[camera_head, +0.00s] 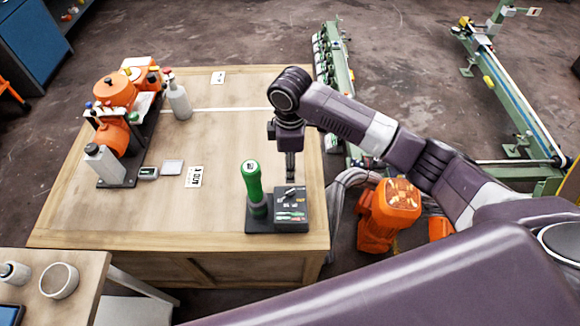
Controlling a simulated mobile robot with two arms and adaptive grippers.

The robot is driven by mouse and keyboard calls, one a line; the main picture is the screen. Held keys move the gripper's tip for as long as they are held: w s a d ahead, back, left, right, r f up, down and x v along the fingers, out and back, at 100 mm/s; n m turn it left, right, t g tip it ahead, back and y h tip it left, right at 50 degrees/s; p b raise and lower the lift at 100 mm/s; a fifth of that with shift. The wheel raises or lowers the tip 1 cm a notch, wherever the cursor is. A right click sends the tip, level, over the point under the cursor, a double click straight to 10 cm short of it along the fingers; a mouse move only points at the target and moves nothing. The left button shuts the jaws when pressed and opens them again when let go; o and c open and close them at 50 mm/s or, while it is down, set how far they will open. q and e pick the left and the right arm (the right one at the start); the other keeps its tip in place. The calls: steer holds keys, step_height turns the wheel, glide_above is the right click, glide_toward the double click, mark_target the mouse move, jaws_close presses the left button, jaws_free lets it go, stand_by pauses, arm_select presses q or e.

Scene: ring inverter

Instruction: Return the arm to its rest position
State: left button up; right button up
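My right arm reaches in from the right over the wooden table (222,170). Its gripper (291,172) points straight down just behind and above a small black box (291,212) with switches and labels. The fingers look narrow from here, and I cannot tell whether they are open or shut. No object shows clearly between them. A green-handled tool (253,182) stands upright on a black base left of the box, apart from the gripper. My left gripper is not in view.
A white spray bottle (179,98) and a black-and-white card (194,177) are nearby. An orange machine (388,210) is beside the table under my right arm. Green rails (515,105) stand at the right.

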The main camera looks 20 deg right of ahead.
stand_by(0.3)
steer(key=s+a+f+m+t+y, duration=0.25)
steer(key=s+a+f+m, duration=0.2)
steer(key=s+a, duration=0.5)
steer(key=s+d+m+t+h, duration=0.1)
steer(key=s+d+m+h, duration=0.1)
steer(key=s+d+m, duration=1.05)
steer(key=s+d+f+n+g+b, duration=0.1)
steer(key=s+f+n+b, duration=0.1)
steer(key=f, duration=1.2)
steer(key=s+d+f+n+b, duration=0.1)
steer(key=s+d+f+n, duration=0.1)
steer(key=f, duration=1.1)
steer(key=s+d+f+g+b, duration=0.1)
steer(key=s+d+f+b, duration=0.1)
steer(key=s+f, duration=1.5)
step_height(320, 180, down, 3)
steer(key=shift+s+d+r+n+b, duration=0.2)
steer(key=shift+s+d+n+b, duration=0.1)
steer(key=shift+d+b, duration=0.1)
